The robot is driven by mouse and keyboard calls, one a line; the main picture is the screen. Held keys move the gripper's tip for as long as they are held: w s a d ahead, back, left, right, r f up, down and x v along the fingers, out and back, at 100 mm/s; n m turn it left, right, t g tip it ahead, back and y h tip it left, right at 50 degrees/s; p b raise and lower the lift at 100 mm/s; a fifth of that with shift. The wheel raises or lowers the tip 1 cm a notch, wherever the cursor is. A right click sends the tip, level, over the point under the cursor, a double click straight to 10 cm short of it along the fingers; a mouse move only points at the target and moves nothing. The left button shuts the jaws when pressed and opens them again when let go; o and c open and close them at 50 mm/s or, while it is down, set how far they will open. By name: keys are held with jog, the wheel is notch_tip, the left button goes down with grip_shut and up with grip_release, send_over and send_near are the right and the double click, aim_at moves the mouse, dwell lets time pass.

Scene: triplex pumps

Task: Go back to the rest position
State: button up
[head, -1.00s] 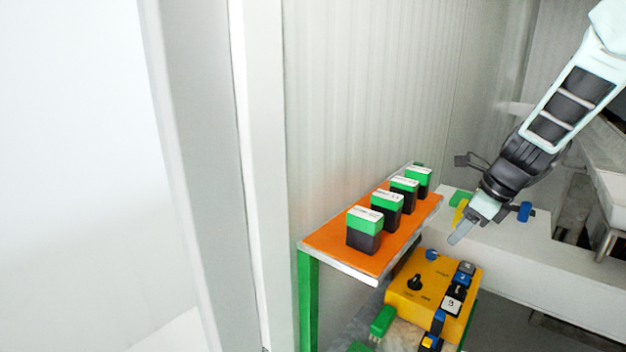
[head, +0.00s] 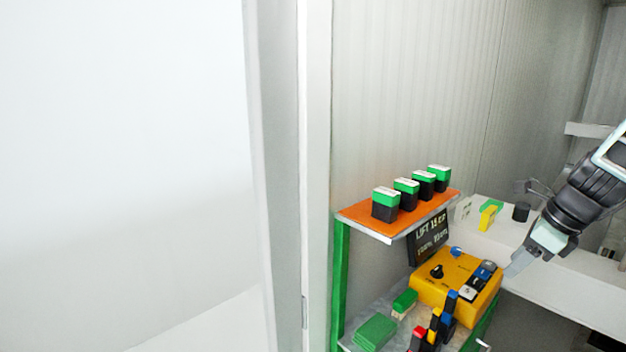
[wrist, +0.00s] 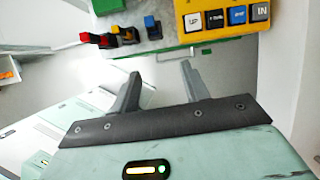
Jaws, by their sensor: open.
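My gripper (head: 527,258) is at the right of the head view, in the air to the right of a yellow control box. In the wrist view my gripper (wrist: 158,80) shows two grey fingers spread apart with nothing between them. The yellow control box (head: 430,290) has a black knob and several buttons. It also shows at the top of the wrist view (wrist: 222,32), beyond the fingertips. The gripper appears apart from the box.
An orange shelf (head: 365,222) holds several green-and-black blocks (head: 385,205). Below it are a dark sign (head: 428,238), green blocks (head: 375,332) and coloured levers (head: 435,328). A white ledge (head: 575,280) runs behind my gripper. A white post (head: 315,150) stands left of the shelf.

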jog(key=s+a+n+g, duration=0.1)
jog(key=s+a+n, duration=0.2)
jog(key=a+n, duration=0.35)
jog(key=s+a+n+g+b, duration=0.1)
jog(key=s+a+n, duration=0.3)
jog(key=a+n, duration=0.3)
jog(key=s+a+n+g, duration=0.1)
jog(key=s+a+n, duration=0.3)
jog(key=a, duration=0.5)
jog(key=s+a+n+h, duration=0.1)
jog(key=s+a+n, duration=0.2)
jog(key=s+n, duration=0.3)
jog(key=s+a+f+n+h, duration=0.1)
jog(key=s+a+n, duration=0.2)
jog(key=s+n, duration=0.4)
jog(key=n, duration=0.5)
jog(key=shift+s+a+f+b, duration=0.2)
jog(key=shift+a+b, duration=0.1)
jog(key=shift+b, duration=0.1)
